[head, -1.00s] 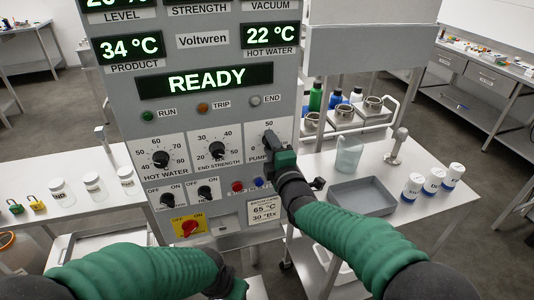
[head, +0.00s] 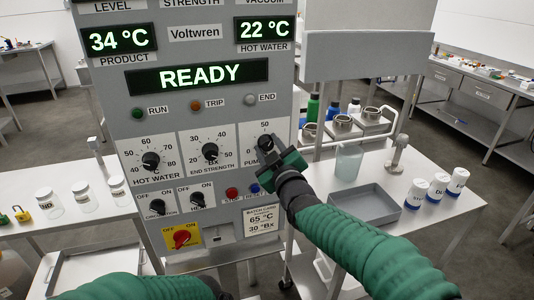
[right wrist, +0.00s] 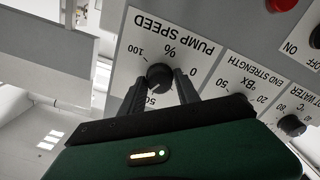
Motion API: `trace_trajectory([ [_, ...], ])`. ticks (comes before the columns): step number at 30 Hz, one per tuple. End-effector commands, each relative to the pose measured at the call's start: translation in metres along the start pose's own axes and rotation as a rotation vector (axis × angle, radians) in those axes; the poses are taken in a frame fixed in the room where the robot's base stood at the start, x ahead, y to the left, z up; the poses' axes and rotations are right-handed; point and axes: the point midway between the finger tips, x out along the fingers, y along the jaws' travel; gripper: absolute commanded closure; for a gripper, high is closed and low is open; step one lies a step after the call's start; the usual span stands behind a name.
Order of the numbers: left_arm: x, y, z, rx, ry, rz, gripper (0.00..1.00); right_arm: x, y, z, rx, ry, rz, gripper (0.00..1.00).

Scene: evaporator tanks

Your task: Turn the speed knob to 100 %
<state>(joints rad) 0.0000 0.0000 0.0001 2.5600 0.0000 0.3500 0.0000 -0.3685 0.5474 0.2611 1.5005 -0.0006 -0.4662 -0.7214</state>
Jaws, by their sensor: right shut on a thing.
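The pump speed knob (head: 265,143) is a dark round knob on a white dial plate at the right side of the grey control panel (head: 205,130). In the right wrist view, which is upside down, the knob (right wrist: 160,75) sits between the two dark fingers of my right gripper (right wrist: 161,90). The right gripper (head: 270,156) is shut on it. The dial plate (right wrist: 195,30) reads 0, 50 and 100. I cannot make out where the knob's pointer stands. My left forearm shows at the bottom of the head view; its gripper is out of frame.
Beside the knob are the end strength knob (head: 210,151) and hot water knob (head: 151,161). Below are a red button (head: 232,193) and a red-yellow switch (head: 181,238). The display (head: 198,75) reads READY. A grey tray (head: 364,205) and white bottles (head: 436,188) stand on the right table.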

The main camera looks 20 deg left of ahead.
Motion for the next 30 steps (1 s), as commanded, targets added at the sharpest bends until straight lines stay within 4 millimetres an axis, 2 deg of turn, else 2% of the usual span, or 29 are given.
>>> trace_trajectory([
  [1, 0.006, 0.000, 0.002, 0.000, 0.000, 0.000, 1.00, 0.000, -0.004, 0.011, 0.044, -0.016, -0.005, 1.00],
  [30, 0.053, 0.000, 0.013, 0.000, 0.000, 0.000, 1.00, 0.001, -0.008, 0.010, 0.965, -0.020, -0.005, 1.00],
])
